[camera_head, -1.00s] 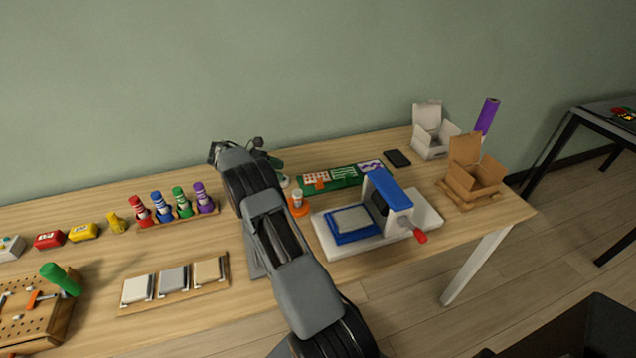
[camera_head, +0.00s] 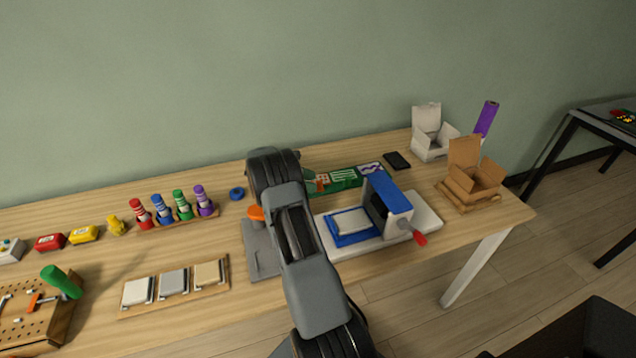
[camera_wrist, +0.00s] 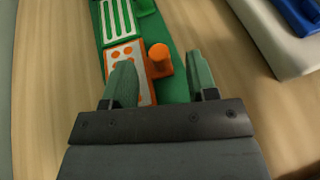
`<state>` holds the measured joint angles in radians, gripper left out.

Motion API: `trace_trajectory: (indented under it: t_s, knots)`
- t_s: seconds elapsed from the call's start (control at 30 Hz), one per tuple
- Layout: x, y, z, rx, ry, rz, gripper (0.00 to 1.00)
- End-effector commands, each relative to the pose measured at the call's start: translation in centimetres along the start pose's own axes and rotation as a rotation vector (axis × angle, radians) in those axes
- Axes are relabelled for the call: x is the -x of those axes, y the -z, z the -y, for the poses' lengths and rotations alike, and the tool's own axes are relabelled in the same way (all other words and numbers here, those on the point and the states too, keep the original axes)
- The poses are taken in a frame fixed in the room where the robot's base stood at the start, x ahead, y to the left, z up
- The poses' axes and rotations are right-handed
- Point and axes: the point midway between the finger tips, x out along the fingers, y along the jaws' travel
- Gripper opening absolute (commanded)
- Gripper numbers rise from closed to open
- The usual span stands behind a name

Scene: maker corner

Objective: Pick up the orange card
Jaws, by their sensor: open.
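In the wrist view the orange card (camera_wrist: 128,58), white with orange dots and an orange edge, lies in a green rack (camera_wrist: 178,88). An upright orange peg (camera_wrist: 161,58) stands at the card's right side. My gripper (camera_wrist: 160,72) is open, with one green finger over the card and the other to the right of the peg. The peg is between the fingertips and just past them; I cannot tell whether they touch it. In the head view the rack (camera_head: 345,184) shows beside my arm, which hides my gripper and part of the card.
A green-striped card (camera_wrist: 118,18) lies beside the orange one. A blue and white press (camera_head: 388,205) stands close on the right. An orange disc (camera_head: 255,213) and a blue disc (camera_head: 237,193) are left of my arm. Cardboard (camera_head: 478,185) and white boxes (camera_head: 430,140) stand at far right.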

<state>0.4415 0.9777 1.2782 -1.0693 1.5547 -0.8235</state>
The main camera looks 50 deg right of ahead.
Motion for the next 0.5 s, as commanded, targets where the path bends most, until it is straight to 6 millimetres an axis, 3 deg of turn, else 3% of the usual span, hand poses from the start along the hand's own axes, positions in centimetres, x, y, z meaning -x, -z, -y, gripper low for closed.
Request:
trace_trajectory:
  t_s: [0.13,0.37,0.5]
  knots:
    - [-1.8,0.0,0.0,-0.001,0.002,0.000,0.53]
    - [-2.0,0.0,0.0,-0.001,0.000,0.000,0.53]
    - [-2.0,0.0,0.0,-0.001,0.000,0.000,0.40]
